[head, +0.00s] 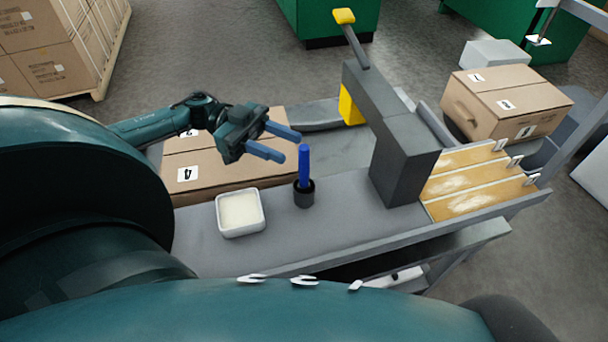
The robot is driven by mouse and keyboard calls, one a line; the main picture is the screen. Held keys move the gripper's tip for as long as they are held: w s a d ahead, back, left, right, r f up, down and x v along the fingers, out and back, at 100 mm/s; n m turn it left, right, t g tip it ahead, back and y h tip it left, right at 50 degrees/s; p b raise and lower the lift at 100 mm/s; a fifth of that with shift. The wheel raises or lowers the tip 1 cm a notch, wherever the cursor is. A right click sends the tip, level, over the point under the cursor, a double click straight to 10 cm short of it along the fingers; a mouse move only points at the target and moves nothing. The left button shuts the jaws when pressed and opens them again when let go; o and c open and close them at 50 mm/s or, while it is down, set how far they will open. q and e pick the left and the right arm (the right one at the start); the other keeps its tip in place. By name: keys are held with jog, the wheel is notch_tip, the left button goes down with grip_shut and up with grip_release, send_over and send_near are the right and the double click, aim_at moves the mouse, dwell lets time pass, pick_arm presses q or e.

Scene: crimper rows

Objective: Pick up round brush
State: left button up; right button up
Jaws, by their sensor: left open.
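The round brush (304,166) shows a blue upright handle. Its lower end is hidden inside a small dark cup (304,195) on the grey bench. My left gripper (286,144) is open and empty, with two blue fingers pointing right. In the picture its fingertips are just up and left of the brush handle. They appear apart from it, though the exact gap in depth is hard to tell. My right gripper is not in view.
A white square dish (240,212) stands left of the cup. A grey press (402,165) with a yellow-tipped lever stands to the right, beside wooden slotted rows (475,185). A cardboard box (228,165) lies behind the dish. Bare bench (340,225) shows around the cup.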

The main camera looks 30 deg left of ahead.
aim_at(304, 155)
pick_arm(q)
jog(key=d, duration=0.5)
jog(key=shift+w+d+p, duration=0.15)
jog(key=shift+p, duration=0.25)
grip_shut()
